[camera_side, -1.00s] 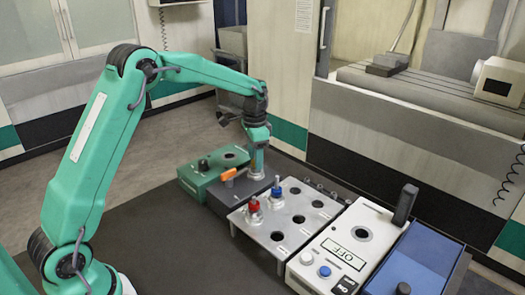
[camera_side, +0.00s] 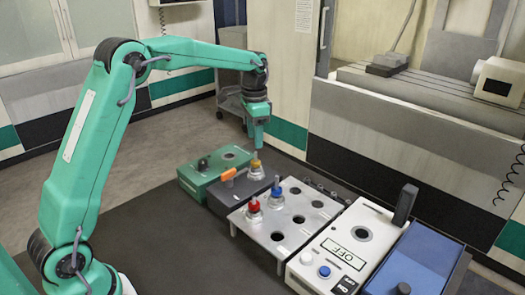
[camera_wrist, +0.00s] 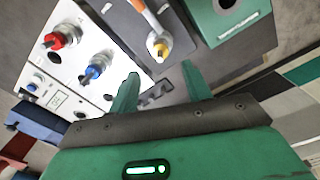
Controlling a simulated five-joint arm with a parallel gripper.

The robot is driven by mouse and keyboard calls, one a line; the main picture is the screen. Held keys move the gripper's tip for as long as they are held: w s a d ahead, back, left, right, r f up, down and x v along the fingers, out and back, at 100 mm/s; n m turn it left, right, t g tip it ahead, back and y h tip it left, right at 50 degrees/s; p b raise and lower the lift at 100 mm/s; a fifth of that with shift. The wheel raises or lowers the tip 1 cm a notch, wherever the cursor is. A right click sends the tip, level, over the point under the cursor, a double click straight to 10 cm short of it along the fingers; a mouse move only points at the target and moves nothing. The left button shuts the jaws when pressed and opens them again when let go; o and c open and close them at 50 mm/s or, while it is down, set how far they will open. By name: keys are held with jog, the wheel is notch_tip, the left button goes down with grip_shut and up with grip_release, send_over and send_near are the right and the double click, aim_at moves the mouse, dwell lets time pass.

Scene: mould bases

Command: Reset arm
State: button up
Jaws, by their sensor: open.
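My gripper (camera_side: 258,138) hangs, fingers pointing down, above the dark grey block (camera_side: 218,206). It is open and empty. A yellow-topped piece (camera_side: 256,168) stands upright in the dark grey block, below and apart from the fingers. In the wrist view the yellow-topped piece (camera_wrist: 158,48) shows beyond the gap between my fingertips (camera_wrist: 161,72). A red-topped piece (camera_side: 254,207) and a blue-topped piece (camera_side: 277,188) stand in the silver plate (camera_side: 300,222), which has several empty holes.
An orange lever (camera_side: 228,174) sits on the dark grey block. A green box (camera_side: 205,182) stands behind it. A white box (camera_side: 335,268) reading OFF, with a raised dark handle (camera_side: 405,203), and a blue box (camera_side: 425,260) stand at right. The front left of the dark table is clear.

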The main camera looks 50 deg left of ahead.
jog(key=shift+r, duration=0.3)
jog(key=s+d+r+n+t, duration=0.1)
jog(key=s+d+r, duration=0.1)
jog(key=s+r, duration=0.35)
jog(key=s+d+r+n+t, duration=0.1)
jog(key=s+d+r+t, duration=0.15)
jog(key=s, duration=0.65)
jog(key=s+d+f+n+t, duration=0.1)
jog(key=s, duration=0.7)
jog(key=s+d+f+n+t, duration=0.1)
jog(key=s+n, duration=0.1)
jog(key=s, duration=0.6)
jog(key=shift+d+f, duration=0.4)
dwell(0.4)
